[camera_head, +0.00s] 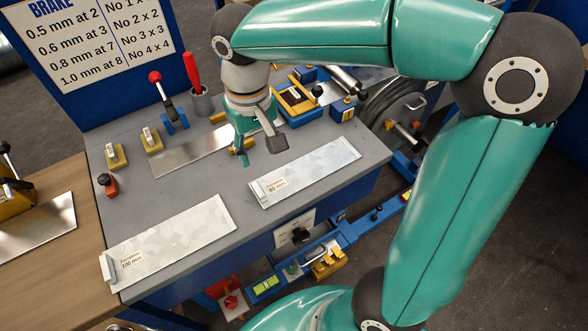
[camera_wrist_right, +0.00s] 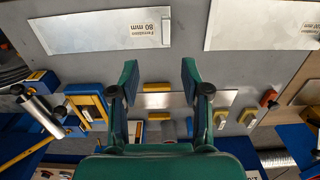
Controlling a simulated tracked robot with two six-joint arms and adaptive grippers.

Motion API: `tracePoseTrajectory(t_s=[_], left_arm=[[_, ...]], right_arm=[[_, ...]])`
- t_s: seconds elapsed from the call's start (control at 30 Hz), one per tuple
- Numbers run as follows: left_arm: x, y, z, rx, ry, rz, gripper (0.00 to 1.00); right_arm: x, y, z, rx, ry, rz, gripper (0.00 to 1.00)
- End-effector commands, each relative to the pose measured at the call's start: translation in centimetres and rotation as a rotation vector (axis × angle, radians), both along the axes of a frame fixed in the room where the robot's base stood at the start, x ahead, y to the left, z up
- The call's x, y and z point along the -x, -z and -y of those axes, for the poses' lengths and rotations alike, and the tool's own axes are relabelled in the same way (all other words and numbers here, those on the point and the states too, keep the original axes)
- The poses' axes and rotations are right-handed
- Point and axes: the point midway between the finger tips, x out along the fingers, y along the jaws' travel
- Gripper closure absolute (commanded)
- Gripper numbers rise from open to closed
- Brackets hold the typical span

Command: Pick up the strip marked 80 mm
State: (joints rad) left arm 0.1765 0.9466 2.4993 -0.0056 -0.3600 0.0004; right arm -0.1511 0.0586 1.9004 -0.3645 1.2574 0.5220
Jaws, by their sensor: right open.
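The strip marked 80 mm (camera_head: 310,172) is a flat, pale metal sheet lying on the grey bench top, its label at the left end. It also shows in the right wrist view (camera_wrist_right: 95,30), where its label reads upside down. A similar strip marked 100 mm (camera_head: 180,240) lies to its left and nearer, and in the wrist view (camera_wrist_right: 262,25). My right gripper (camera_head: 258,150) is open and empty above the bench, just behind and left of the 80 mm strip, apart from it. Its fingers show in the wrist view (camera_wrist_right: 158,75). My left gripper is not in view.
A red-handled tool stands in a grey cup (camera_head: 201,101). A blue and yellow fixture (camera_head: 298,103) stands behind the gripper. The bench's front edge is close to both strips.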

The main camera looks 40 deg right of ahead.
Motion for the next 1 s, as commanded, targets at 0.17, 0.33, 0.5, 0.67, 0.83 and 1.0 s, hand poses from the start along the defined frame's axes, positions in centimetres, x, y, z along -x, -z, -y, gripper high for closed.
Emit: tracePoseTrajectory(t_s=[0.17, 0.33, 0.5, 0.67, 0.83, 1.0], left_arm=[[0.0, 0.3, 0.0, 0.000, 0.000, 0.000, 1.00], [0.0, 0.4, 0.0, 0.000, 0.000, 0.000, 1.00], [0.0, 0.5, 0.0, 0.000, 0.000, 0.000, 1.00], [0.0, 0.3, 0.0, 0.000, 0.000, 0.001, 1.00], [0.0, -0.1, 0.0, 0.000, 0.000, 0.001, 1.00], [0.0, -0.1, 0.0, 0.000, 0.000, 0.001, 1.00]], right_arm=[[-0.1, 4.2, -0.1, 0.001, -0.005, -0.008, 0.53], [-0.2, 7.3, -0.2, 0.002, -0.007, -0.006, 0.53], [-0.3, 8.9, -0.3, 0.000, -0.008, -0.002, 0.53], [-0.4, 9.7, -0.5, 0.001, -0.009, -0.004, 0.53], [-0.9, 11.9, -1.0, 0.000, -0.010, -0.006, 0.53], [-1.0, 13.9, -1.0, -0.001, -0.009, -0.003, 0.53]])
